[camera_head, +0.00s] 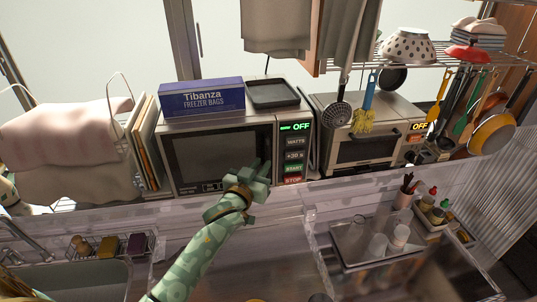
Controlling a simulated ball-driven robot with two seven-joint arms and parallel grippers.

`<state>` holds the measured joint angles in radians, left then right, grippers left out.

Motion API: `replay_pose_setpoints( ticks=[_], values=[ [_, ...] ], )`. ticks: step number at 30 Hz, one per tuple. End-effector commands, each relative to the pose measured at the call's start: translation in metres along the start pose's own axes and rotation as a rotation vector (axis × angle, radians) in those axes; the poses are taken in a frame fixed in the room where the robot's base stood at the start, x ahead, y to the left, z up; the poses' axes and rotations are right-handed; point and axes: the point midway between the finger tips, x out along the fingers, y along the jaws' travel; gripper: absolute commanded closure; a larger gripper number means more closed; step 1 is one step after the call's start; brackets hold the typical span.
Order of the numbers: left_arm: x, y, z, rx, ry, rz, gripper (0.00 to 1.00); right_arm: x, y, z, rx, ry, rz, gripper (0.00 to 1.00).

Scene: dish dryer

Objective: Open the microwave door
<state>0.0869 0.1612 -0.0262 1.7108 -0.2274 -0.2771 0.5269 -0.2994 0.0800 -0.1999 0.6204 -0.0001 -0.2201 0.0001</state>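The microwave (220,121) stands on the back counter, with its dark-windowed door (215,152) shut as far as I can see. Its control panel (293,155) is on the right side and shows OFF at the top. My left gripper (261,170) is in front of the lower right part of the door, just left of the panel, and hides that part. Whether it touches the door, and whether its fingers are apart or together, I cannot tell. My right gripper cannot be made out.
A blue freezer-bag box (202,98) and a dark tray (272,94) lie on the microwave. A toaster oven (365,155) stands to the right and boards (147,145) to the left. A sink (85,280) and a tray with glasses (350,262) are in front.

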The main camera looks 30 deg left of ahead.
Motion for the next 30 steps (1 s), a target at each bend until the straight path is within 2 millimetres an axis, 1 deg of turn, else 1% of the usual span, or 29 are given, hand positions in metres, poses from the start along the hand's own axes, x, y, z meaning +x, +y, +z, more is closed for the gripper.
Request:
replay_pose_setpoints(
  ticks=[1,3,6,10,13,20,22,23,30],
  values=[
    [0.013,0.0,-0.001,0.0,0.002,0.0,0.81,0.0,0.0,0.0,0.0,0.0,0.0,0.09],
    [0.027,0.0,-0.001,0.0,0.001,-0.001,0.81,0.001,0.0,0.001,0.0,-0.001,0.0,0.09],
    [0.042,0.0,0.0,-0.001,0.0,0.0,0.81,0.001,-0.001,0.001,0.0,-0.001,-0.001,0.09],
    [0.054,0.0,0.0,0.0,0.0,0.0,0.81,0.002,-0.001,0.001,0.0,-0.002,-0.001,0.09],
    [0.058,0.0,0.001,0.001,-0.001,0.0,0.81,0.002,-0.001,0.001,0.0,-0.002,-0.001,0.09],
    [0.059,0.0,0.0,0.0,-0.001,0.0,0.81,0.002,-0.001,0.001,0.0,-0.001,-0.001,0.09],
    [0.059,0.0,0.0,0.0,-0.001,0.0,0.98,0.002,-0.001,0.001,0.0,-0.001,-0.001,0.09],
    [0.058,0.0,0.0,0.0,-0.001,0.0,1.0,0.002,-0.001,0.001,0.0,-0.001,-0.001,0.09],
    [0.058,0.001,0.0,0.0,-0.001,0.008,1.0,0.0,-0.001,0.001,0.0,0.0,-0.001,0.09]
  ],
)
